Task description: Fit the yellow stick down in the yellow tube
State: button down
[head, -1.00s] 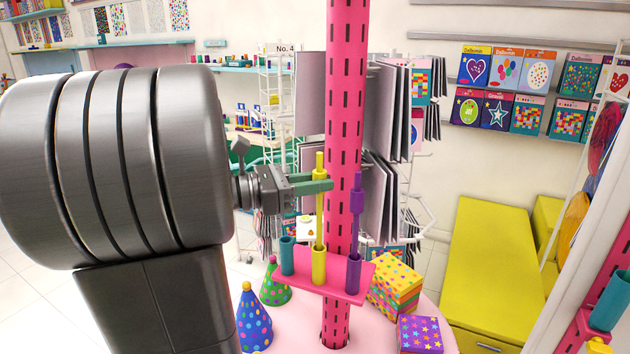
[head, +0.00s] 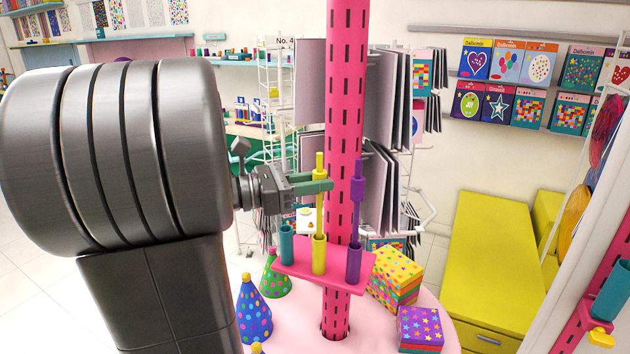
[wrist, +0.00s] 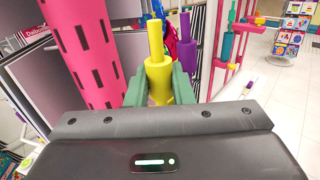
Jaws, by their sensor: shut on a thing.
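The yellow stick (head: 319,214) stands upright in my gripper (head: 318,187), which is shut on its thicker part. In the wrist view the stick (wrist: 156,40) rises between the green fingers of my gripper (wrist: 158,88). The yellow tube (head: 319,258) stands on the pink shelf on the pink post, directly below the gripper. The stick's thin lower part runs down to the tube's mouth in line with it. Its lower end is hidden, apparently inside the tube, but how deep I cannot tell.
On the pink shelf (head: 303,277), a teal tube (head: 287,246) stands left and a purple stick (head: 356,200) stands in a purple tube (head: 354,264) right. The slotted pink post (head: 343,90) is close behind. Party hats (head: 254,308) and gift boxes (head: 420,328) sit below.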

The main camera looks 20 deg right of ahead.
jog(key=shift+f, duration=0.25)
jog(key=c, duration=1.2)
grip_release()
jog(key=a, duration=0.2)
jog(key=a+p, duration=0.1)
jog(key=a, duration=0.5)
jog(key=shift+w, duration=0.4)
jog(key=shift+s+d+b, duration=0.2)
jog(key=shift+d+b, duration=0.1)
jog(key=shift+d, duration=1.7)
jog(key=shift+s+d+b, duration=0.2)
jog(key=shift+d+b, duration=0.05)
jog(key=shift+d, duration=1.75)
jog(key=shift+a, duration=0.1)
